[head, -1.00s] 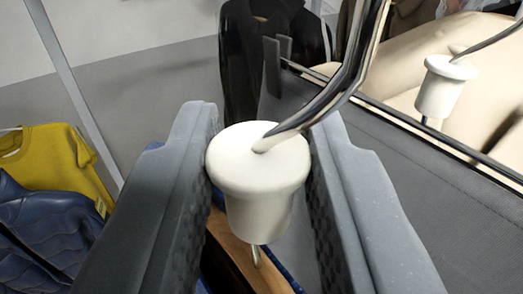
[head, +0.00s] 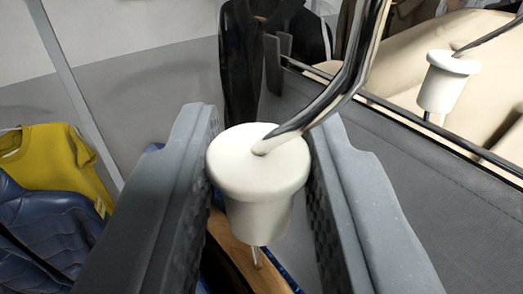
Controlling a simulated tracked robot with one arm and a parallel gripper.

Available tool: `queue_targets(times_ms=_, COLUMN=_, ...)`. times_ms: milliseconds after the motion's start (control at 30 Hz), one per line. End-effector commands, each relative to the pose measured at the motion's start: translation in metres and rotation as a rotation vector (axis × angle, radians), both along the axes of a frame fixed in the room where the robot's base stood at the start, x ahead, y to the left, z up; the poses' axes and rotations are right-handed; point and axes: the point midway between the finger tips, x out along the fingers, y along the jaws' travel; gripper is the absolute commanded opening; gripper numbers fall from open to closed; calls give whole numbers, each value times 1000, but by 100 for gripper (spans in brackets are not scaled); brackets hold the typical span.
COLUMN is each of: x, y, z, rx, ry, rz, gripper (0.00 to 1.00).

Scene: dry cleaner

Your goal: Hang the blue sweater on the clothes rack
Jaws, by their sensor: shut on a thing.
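My gripper (head: 262,165) is shut on the white knob (head: 258,190) of a hanger, with one finger on each side. A curved metal hook (head: 340,95) rises from the knob toward the top of the view. Below the knob a piece of the wooden hanger (head: 232,243) shows between the fingers. Only a thin strip of blue shows beside the wood, so the blue sweater is almost wholly hidden. I cannot tell whether the hook touches a rail.
A yellow top (head: 50,160) and a dark blue quilted jacket (head: 45,225) hang at the left near a slanted metal post (head: 75,95). A black jacket (head: 250,65) hangs behind. At the right are a dark grey panel (head: 400,150), beige garments and another white knob (head: 445,82) with a hook.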

Motion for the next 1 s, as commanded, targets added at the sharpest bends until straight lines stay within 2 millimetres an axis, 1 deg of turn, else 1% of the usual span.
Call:
queue_targets(times_ms=67, x=0, y=1, z=1, rx=-1, ry=-2, rz=1, gripper=0)
queue_targets(times_ms=100, x=0, y=1, z=1, rx=-1, ry=-2, rz=1, gripper=27)
queue_targets(times_ms=167, x=0, y=1, z=1, rx=-1, ry=-2, rz=1, gripper=43)
queue_targets(times_ms=200, x=0, y=1, z=1, rx=-1, ry=-2, rz=1, gripper=49)
queue_targets(times_ms=467, x=0, y=1, z=1, rx=-1, ry=-1, rz=1, gripper=49)
queue_targets(times_ms=633, x=0, y=1, z=6, rx=-1, ry=0, rz=1, gripper=49)
queue_targets(times_ms=1000, x=1, y=-1, z=41, rx=0, ry=-1, rz=1, gripper=49)
